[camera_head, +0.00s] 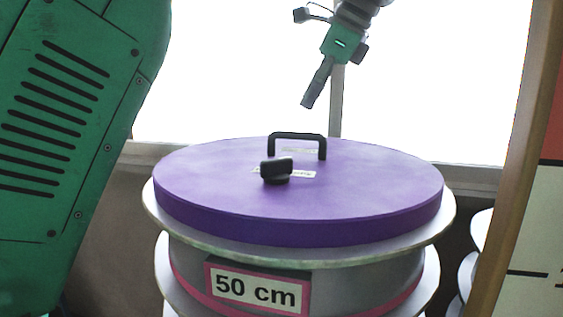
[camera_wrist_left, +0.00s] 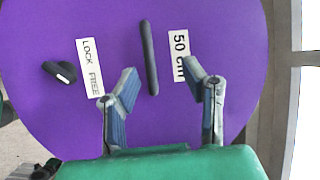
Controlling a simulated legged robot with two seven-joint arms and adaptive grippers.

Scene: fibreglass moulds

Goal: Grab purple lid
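The purple lid (camera_head: 215,192) lies flat on top of a grey mould. A black arched handle (camera_head: 298,136) stands toward the far side of its top, with a black knob (camera_head: 277,170) nearer. My left gripper (camera_head: 309,103) points down above the handle, apart from it. In the left wrist view the lid (camera_wrist_left: 225,35) fills most of the picture. My left gripper's (camera_wrist_left: 160,72) two fingers are spread, and the handle (camera_wrist_left: 149,57) shows between them, nearer the left finger. The knob (camera_wrist_left: 60,73) sits left of a "LOCK FREE" label. My right gripper does not show.
The mould (camera_head: 345,285) has wide pale flanges and a "50 cm" sign (camera_head: 257,289) on its front. Other pale round flanges (camera_head: 480,230) stand close at right, beside a wooden post (camera_head: 520,160). A bright window is behind.

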